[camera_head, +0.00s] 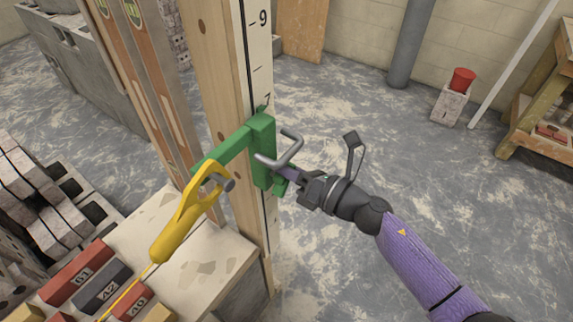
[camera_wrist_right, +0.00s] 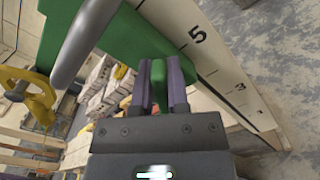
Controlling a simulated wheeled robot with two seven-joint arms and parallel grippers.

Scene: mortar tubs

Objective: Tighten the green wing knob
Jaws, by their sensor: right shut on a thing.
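The green wing knob (camera_wrist_right: 158,76) is between the two purple-grey fingers of my right gripper (camera_wrist_right: 159,85), which is shut on it. In the head view a small green part of the knob (camera_head: 281,187) shows beside the fingers of my right gripper (camera_head: 290,175); the rest is hidden. The knob is on the side of a green bracket (camera_head: 262,140) that sits around a wooden post with a numbered scale. My left gripper is not in view.
A grey bent handle (camera_head: 291,148) sticks out of the bracket close to my gripper. A yellow tool (camera_head: 184,222) hangs at the bracket's left end. The scaled post (camera_head: 215,75) stands beside a block pier (camera_head: 205,258). Bricks lie at lower left; floor to the right is open.

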